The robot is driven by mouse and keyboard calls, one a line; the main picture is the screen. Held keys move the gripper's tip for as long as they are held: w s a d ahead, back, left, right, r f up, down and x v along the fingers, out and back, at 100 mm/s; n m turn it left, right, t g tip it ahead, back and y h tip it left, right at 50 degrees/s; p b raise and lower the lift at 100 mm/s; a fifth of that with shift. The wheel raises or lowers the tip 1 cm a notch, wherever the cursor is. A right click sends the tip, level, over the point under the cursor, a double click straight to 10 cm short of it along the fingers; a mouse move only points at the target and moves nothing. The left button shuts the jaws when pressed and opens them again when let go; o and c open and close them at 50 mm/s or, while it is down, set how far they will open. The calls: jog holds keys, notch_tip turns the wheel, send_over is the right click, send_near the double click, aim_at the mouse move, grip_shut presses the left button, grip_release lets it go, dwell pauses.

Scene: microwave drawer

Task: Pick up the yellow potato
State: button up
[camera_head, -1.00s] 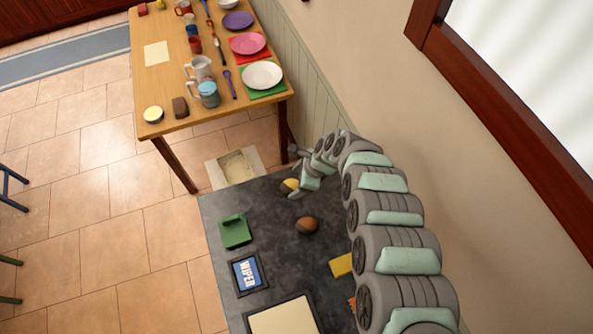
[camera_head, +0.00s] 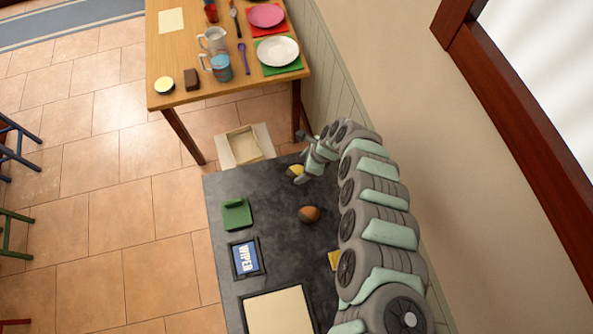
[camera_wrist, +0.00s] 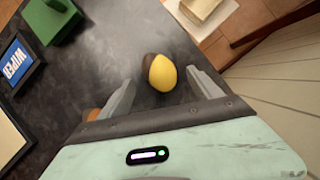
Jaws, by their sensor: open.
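The yellow potato (camera_wrist: 163,73) lies on the dark countertop, just ahead of my gripper in the wrist view. It is between the lines of the two fingers, near their tips. A dark brown patch shows at its left side; I cannot tell whether it is shadow or another thing. In the head view the yellow potato (camera_head: 296,170) is near the counter's far edge, partly hidden by my gripper (camera_head: 305,172). In the wrist view my gripper (camera_wrist: 161,78) is open, with nothing held between the fingers.
A brown, rounded object (camera_head: 309,214) lies on the dark counter (camera_head: 270,240). A green holder (camera_head: 237,214), a WIPER-labelled frame (camera_head: 246,258) and a yellow block (camera_head: 334,260) are also there. A wooden table (camera_head: 220,95) with dishes stands beyond. The wall is close on the right.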

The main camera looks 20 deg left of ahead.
aim_at(299, 170)
jog(key=x, duration=0.3)
jog(key=shift+a, duration=0.15)
jog(key=shift+s+f, duration=0.1)
jog(key=shift+f, duration=0.35)
jog(key=c, duration=1.6)
jog(key=shift+o, duration=0.2)
jog(key=shift+r, duration=0.1)
